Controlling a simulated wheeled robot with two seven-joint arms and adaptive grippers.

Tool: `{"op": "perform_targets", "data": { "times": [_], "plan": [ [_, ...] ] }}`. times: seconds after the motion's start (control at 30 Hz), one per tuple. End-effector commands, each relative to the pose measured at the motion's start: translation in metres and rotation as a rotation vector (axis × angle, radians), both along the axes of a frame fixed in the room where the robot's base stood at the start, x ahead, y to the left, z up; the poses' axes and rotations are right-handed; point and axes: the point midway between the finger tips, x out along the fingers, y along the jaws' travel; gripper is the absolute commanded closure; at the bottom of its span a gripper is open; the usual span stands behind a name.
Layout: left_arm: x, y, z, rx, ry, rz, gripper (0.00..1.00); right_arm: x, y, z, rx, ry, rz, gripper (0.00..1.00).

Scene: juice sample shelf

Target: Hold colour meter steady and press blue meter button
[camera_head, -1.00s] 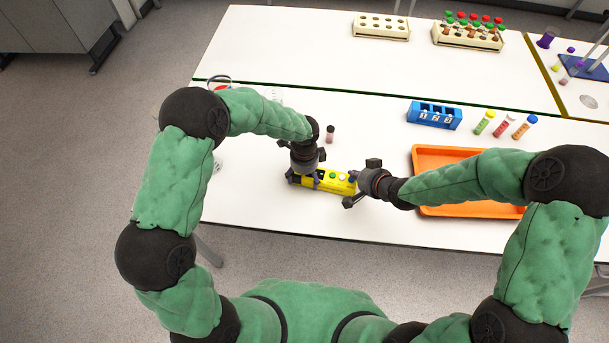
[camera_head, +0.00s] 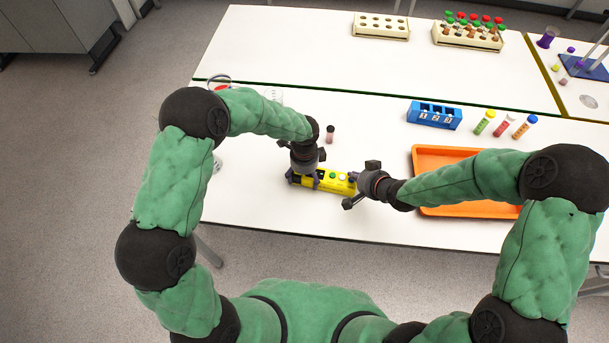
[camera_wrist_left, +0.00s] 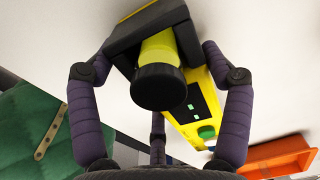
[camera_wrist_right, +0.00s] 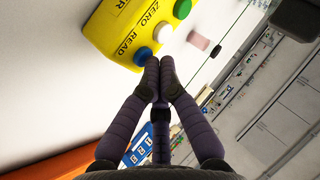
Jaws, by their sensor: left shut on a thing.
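The yellow colour meter (camera_head: 335,183) lies on the white table near its front edge. My left gripper (camera_head: 305,181) is shut on the meter's left, black end; in the left wrist view its fingers straddle the black part (camera_wrist_left: 160,88). The right wrist view shows the green button (camera_wrist_right: 182,9), the white button (camera_wrist_right: 163,32) and the blue button (camera_wrist_right: 142,56) on the meter, by the words ZERO and READ. My right gripper (camera_wrist_right: 159,64) is shut and empty, its fingertips together right beside the blue button. I cannot tell whether they touch it.
A small dark-capped vial (camera_head: 330,133) stands behind the meter. The orange tray (camera_head: 430,160) lies to the right under my right arm. A blue numbered rack (camera_head: 434,116) and several coloured tubes (camera_head: 503,126) stand further back. Two cream racks (camera_head: 381,28) are at the far side.

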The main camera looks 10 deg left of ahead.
Motion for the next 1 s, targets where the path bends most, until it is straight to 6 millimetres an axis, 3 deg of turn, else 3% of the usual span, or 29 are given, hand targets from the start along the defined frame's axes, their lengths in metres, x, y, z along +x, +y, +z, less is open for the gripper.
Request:
{"op": "perform_targets", "data": {
  "times": [0.57,1.0],
  "plan": [
    [-0.004,0.001,-0.003,0.003,0.01,-0.001,0.7,0.0,0.0,0.011,0.0,-0.001,0.001,1.0],
    [-0.004,0.001,-0.003,0.003,0.01,-0.002,0.7,0.0,0.0,0.047,0.001,-0.003,0.001,1.0]
  ]
}}
